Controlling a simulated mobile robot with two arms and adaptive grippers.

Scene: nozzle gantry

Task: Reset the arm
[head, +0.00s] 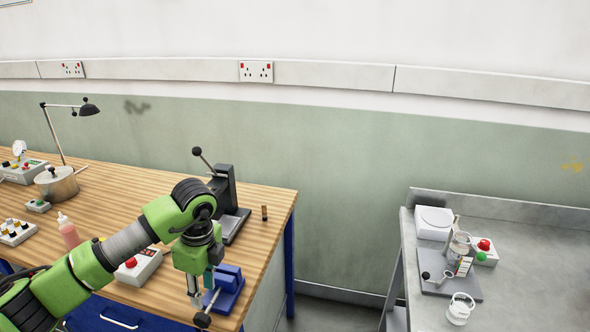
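My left arm (125,243) is green and grey and reaches in from the lower left over the wooden bench. It bends at a dark joint, and its end points down. My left gripper (196,298) hangs at the bench's front right, just left of a blue vise (230,284). The vise is partly hidden behind the arm's end. The fingers are small and seen from the side, so I cannot tell whether they are open or shut. I see no object clearly held in them. My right gripper is out of view.
A black lever press (229,205) stands behind the arm. A control box with a red button (138,266) and a pink bottle (68,232) are near the forearm. A floor gap separates the wooden bench (277,200) from a grey table (540,290) holding lab items.

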